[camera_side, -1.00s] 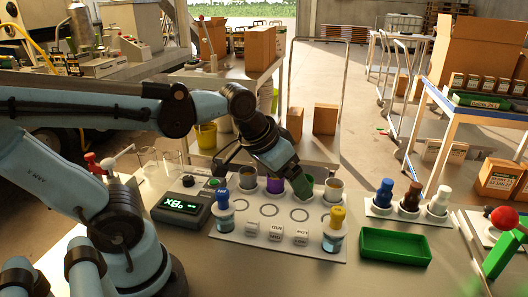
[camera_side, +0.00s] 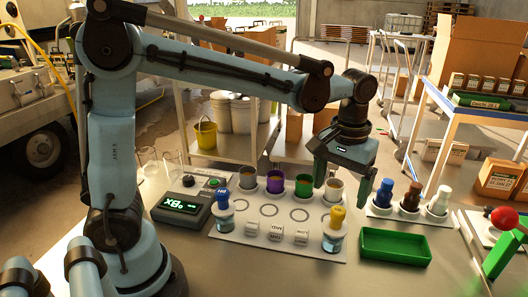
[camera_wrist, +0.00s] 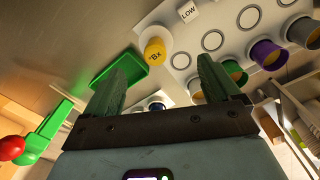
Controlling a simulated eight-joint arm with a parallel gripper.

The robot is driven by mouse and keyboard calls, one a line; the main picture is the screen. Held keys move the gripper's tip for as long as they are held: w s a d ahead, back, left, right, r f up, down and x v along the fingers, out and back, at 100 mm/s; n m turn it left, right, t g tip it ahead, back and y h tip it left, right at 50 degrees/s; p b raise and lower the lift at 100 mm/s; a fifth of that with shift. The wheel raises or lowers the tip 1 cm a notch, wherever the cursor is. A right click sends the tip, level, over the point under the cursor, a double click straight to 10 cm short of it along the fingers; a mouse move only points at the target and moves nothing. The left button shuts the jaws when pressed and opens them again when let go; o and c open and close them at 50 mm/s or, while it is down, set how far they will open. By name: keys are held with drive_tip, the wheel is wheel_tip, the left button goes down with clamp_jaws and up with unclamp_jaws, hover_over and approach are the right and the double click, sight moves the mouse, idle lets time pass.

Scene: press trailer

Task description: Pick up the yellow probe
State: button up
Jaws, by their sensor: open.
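The yellow probe (camera_side: 338,216) stands upright in a small jar with blue liquid (camera_side: 333,243) at the front right corner of the white board (camera_side: 290,246). In the wrist view the yellow probe (camera_wrist: 154,55) shows its round top, marked "Bx", just beyond and between my fingertips. My gripper (camera_side: 342,190) is open and empty, with its green fingers pointing down. In the side view it hangs behind and above the probe, near the right-hand cup. My gripper (camera_wrist: 161,62) also shows in the wrist view with its fingers wide apart.
Several cups, among them a purple one (camera_side: 275,183) and a green one (camera_side: 304,186), stand along the board's back edge. A blue-topped probe (camera_side: 222,198) stands at its left.

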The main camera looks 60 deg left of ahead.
sight(336, 224)
wheel_tip(336, 224, down, 5)
drive_tip(key=shift+r, duration=0.1)
drive_tip(key=shift+d+f, duration=0.2)
drive_tip(key=shift+f, duration=1.15)
drive_tip(key=shift+d+f, duration=0.15)
drive_tip(key=shift+f, duration=1.15)
drive_tip(key=shift+c, duration=0.3)
drive_tip(key=c, duration=1.1)
drive_tip(key=shift+c, duration=0.2)
